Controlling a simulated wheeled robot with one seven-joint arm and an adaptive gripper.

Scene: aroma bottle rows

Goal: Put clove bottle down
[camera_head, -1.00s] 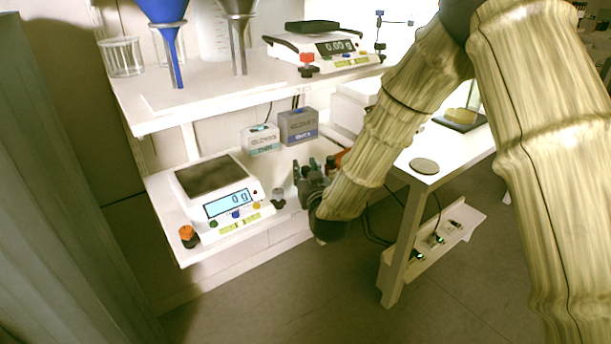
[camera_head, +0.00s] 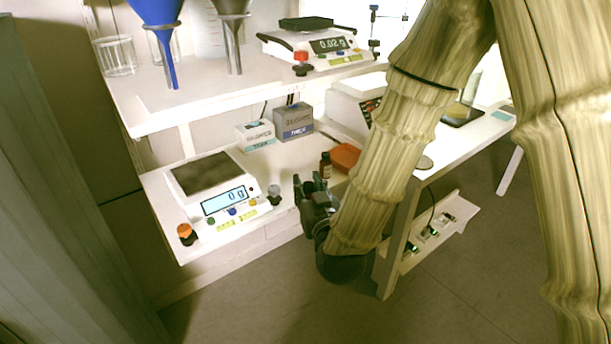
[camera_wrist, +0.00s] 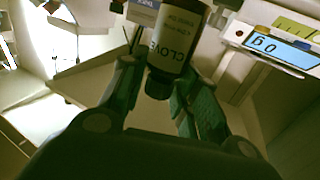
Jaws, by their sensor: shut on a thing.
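The clove bottle (camera_wrist: 178,40) is dark with a grey label reading "CLOVE", upside down in the wrist view. Its black cap (camera_wrist: 158,86) points to the lower edge there. My gripper (camera_wrist: 163,75) has a finger on each side of the bottle and is shut on it. In the head view my gripper (camera_head: 311,182) is at the front edge of the lower shelf (camera_head: 275,222), right of the lower scale. A small dark bottle (camera_head: 326,167) shows just beyond the fingers; I cannot tell if it is the clove bottle.
The lower scale (camera_head: 212,190) stands left of my gripper, with an orange-capped jar (camera_head: 186,234) and a grey-knobbed piece (camera_head: 274,194) beside it. Two small boxes (camera_head: 293,122) stand behind. An orange tray (camera_head: 345,157) lies to the right. A white side table (camera_head: 455,145) is farther right.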

